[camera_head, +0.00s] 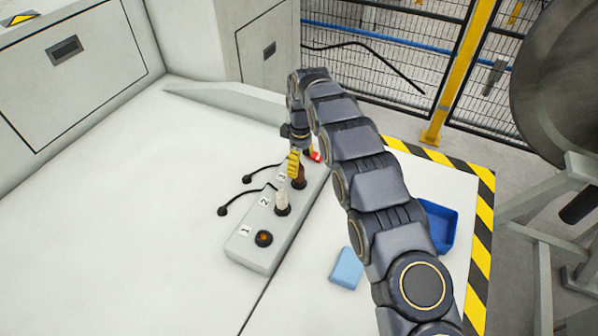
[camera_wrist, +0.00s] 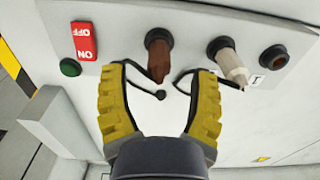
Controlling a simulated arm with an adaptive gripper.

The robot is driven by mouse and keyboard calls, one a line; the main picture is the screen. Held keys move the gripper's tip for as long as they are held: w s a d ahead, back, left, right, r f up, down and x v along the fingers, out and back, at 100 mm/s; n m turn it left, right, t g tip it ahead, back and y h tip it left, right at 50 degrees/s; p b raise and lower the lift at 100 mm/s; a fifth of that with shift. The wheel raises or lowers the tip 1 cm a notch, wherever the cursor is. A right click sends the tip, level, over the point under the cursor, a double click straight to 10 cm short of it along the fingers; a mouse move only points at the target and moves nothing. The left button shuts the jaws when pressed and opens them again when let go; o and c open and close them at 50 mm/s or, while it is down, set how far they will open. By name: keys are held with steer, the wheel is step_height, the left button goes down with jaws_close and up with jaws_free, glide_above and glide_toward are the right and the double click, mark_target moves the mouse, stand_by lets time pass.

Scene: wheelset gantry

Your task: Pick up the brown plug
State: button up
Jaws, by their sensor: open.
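The brown plug (camera_head: 299,178) stands in the position marked 3 on the grey socket box (camera_head: 250,252). In the wrist view the brown plug (camera_wrist: 157,60) sits between and just beyond the tips of my yellow fingers. My gripper (camera_head: 294,163) is over the far end of the box, close to the plug. In the wrist view my gripper (camera_wrist: 160,82) is open and empty, with a finger on each side of the plug's line. I see no clear contact, and my fingers partly overlap the plug in the head view.
A white plug (camera_head: 282,202) stands at position 2. Position 1 holds a dark socket (camera_head: 264,238) without a plug. A red switch label (camera_wrist: 83,41) and a green button (camera_wrist: 70,68) are near. Black cables (camera_head: 236,198), a light-blue block (camera_head: 346,268) and a blue bin (camera_head: 441,228) lie around.

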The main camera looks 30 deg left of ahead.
mark_target(299, 174)
steer(key=f, duration=0.5)
steer(key=shift+a, duration=0.25)
jaws_close()
